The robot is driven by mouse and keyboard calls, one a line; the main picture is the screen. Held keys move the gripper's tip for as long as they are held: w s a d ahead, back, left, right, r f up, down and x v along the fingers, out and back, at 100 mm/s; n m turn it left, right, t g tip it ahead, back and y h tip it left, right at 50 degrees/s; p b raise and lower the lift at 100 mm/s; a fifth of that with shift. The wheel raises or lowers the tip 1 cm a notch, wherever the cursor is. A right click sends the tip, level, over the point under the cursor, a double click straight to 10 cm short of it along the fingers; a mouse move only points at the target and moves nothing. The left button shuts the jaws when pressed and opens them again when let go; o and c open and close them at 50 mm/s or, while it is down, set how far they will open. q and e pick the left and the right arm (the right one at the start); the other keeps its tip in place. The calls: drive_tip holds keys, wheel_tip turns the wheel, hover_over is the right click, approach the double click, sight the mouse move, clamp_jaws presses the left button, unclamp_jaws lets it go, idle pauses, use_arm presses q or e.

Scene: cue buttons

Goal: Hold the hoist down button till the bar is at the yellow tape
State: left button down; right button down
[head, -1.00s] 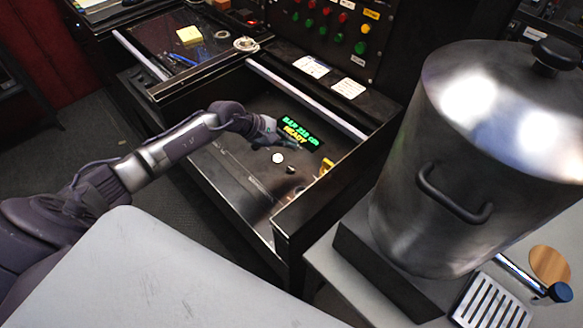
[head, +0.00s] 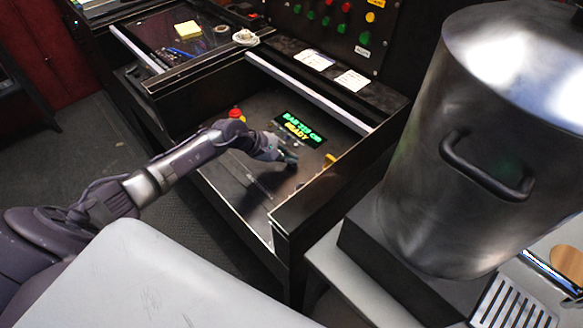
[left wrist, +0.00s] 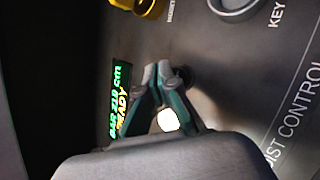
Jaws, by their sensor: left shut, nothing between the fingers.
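The hoist control panel (left wrist: 245,75) lies in an open drawer, with "IST CONTROL" lettering visible in the left wrist view. Its lit display (head: 298,127) shows green and yellow text, apparently "BAR 210 cm" and "READY" in the left wrist view (left wrist: 119,100). My left gripper (head: 290,158) is shut and empty, low over the panel below the display. In the left wrist view its fingertips (left wrist: 157,72) are beside a dark round button (left wrist: 184,76); I cannot tell whether they touch. A white button (left wrist: 168,120) shows between the finger links. The bar and yellow tape are not identifiable.
A red knob (head: 236,114) stands at the panel's far left. A yellow part (head: 329,159) sits at its right. The drawer's front wall (head: 335,185) rises near the gripper. A large metal pot (head: 430,190) stands to the right. An upright button panel (head: 335,30) stands behind.

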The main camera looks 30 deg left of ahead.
drive_tip(key=shift+s+a, duration=0.15)
drive_tip(key=shift+a, duration=0.15)
drive_tip(key=shift+d, duration=0.15)
idle(0.8)
use_arm(q)
drive_tip(key=shift+f+b, duration=0.25)
drive_tip(key=shift+b, duration=0.15)
drive_tip(key=shift+f, duration=0.1)
use_arm(e)
drive_tip(key=shift+d+f, duration=0.1)
drive_tip(key=shift+f, duration=0.45)
